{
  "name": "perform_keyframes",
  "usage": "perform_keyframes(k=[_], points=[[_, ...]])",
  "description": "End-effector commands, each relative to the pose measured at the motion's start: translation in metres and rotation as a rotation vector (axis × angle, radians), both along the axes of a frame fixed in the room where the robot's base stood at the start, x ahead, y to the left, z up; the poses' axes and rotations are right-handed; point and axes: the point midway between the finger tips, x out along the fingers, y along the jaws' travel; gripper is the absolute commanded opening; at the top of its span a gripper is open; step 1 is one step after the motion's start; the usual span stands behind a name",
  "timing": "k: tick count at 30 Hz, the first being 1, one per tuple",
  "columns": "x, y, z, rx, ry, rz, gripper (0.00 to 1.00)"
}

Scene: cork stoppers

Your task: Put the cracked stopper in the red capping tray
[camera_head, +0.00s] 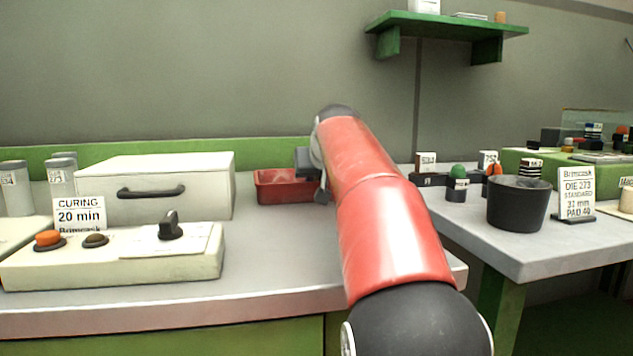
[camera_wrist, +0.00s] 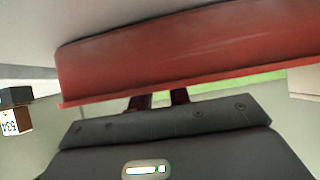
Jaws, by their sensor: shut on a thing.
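The red capping tray (camera_head: 278,190) stands on the left bench, to the right of the white box. My arm hides its right part. My gripper (camera_head: 321,190) is at the tray's right part in the head view, mostly hidden by the arm. In the wrist view the tray's red wall (camera_wrist: 190,55) fills the upper part. My gripper's two dark fingers (camera_wrist: 159,99) show at its rim and pass out of sight behind the wall. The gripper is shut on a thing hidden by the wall. I cannot make out the cracked stopper in either view.
The white box (camera_head: 190,190) with a dark handle stands left of the tray. A control panel (camera_head: 120,258) with buttons and a knob is in front of it. On the right bench stand a dark bucket (camera_head: 516,207), a sign (camera_head: 577,195) and small labelled blocks.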

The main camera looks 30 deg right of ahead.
Motion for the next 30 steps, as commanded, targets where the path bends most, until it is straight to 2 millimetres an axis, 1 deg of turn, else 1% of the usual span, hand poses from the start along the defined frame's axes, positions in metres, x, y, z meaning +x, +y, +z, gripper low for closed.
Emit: perform_keyframes(k=[4, 7, 8, 12, 13, 20, 23, 26, 30], points=[[0.0, 0.0, 0.001, 0.0, 0.0, 0.0, 0.0], [0.0, 0.0, -0.002, 0.0, 0.0, 0.0, 0.0], [0.0, 0.0, -0.001, 0.0, 0.0, 0.0, 0.21], [0.0, 0.0, -0.001, 0.0, 0.0, 0.0, 0.39], [0.0, 0.0, -0.001, 0.0, 0.0, 0.0, 0.41], [0.0, 0.0, -0.001, 0.0, 0.0, 0.0, 0.41], [-0.002, 0.0, 0.003, 0.0, -0.001, 0.0, 0.41], [-0.011, 0.003, 0.01, -0.001, -0.002, 0.0, 0.41], [-0.034, 0.01, 0.027, -0.001, -0.004, 0.0, 0.41]])
